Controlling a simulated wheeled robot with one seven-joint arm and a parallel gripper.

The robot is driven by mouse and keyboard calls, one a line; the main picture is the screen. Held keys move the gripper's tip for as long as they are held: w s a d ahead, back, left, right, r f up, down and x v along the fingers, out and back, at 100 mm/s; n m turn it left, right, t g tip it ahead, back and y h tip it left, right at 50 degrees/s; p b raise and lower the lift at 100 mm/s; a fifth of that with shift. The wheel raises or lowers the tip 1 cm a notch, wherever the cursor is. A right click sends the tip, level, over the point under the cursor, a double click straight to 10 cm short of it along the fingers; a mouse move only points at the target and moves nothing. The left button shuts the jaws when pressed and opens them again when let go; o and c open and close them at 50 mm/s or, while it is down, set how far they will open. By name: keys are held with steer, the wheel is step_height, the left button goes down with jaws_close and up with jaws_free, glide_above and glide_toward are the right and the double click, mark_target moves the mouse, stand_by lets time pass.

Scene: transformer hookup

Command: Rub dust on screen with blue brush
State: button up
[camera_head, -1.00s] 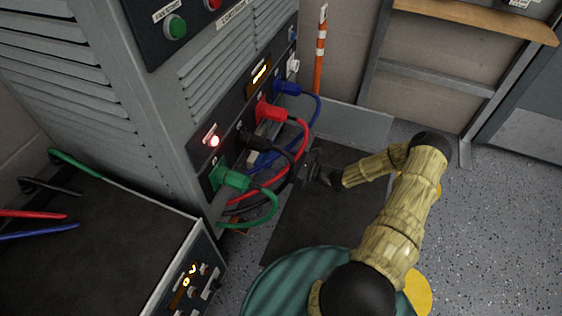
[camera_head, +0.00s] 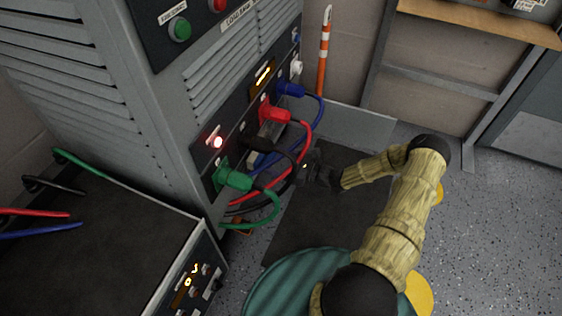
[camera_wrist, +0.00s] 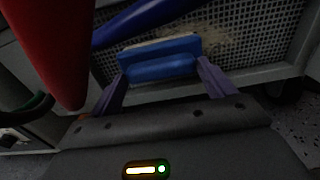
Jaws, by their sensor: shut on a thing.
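The blue brush (camera_wrist: 160,66) is clamped between the two purple fingers of my gripper (camera_wrist: 162,74) in the wrist view. The screen (camera_wrist: 258,42), a grey perforated mesh in a metal frame, is just beyond the brush. A patch of beige dust (camera_wrist: 214,36) shows on the mesh behind and right of the brush's top. I cannot tell whether the brush touches the mesh. In the head view, my dark gripper (camera_head: 308,168) is low beside the cabinet's front, partly behind the hanging cables. I cannot make out the screen there.
A red cable (camera_wrist: 52,45) and a blue cable (camera_wrist: 135,20) pass close to my gripper in the wrist view. The plugged red (camera_head: 312,135), blue (camera_head: 320,112) and green (camera_head: 277,207) cables hang from the cabinet (camera_head: 150,120). A dark mat (camera_head: 318,220) covers the floor there.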

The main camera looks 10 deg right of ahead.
steer(key=shift+w+a, duration=0.2)
steer(key=shift+a, duration=0.1)
steer(key=shift+w+d+b, duration=0.4)
steer(key=shift+w+d, duration=0.75)
steer(key=shift+w, duration=0.25)
steer(key=w+d, duration=0.1)
steer(key=w+b, duration=0.1)
steer(key=w, duration=0.1)
steer(key=shift+d, duration=0.4)
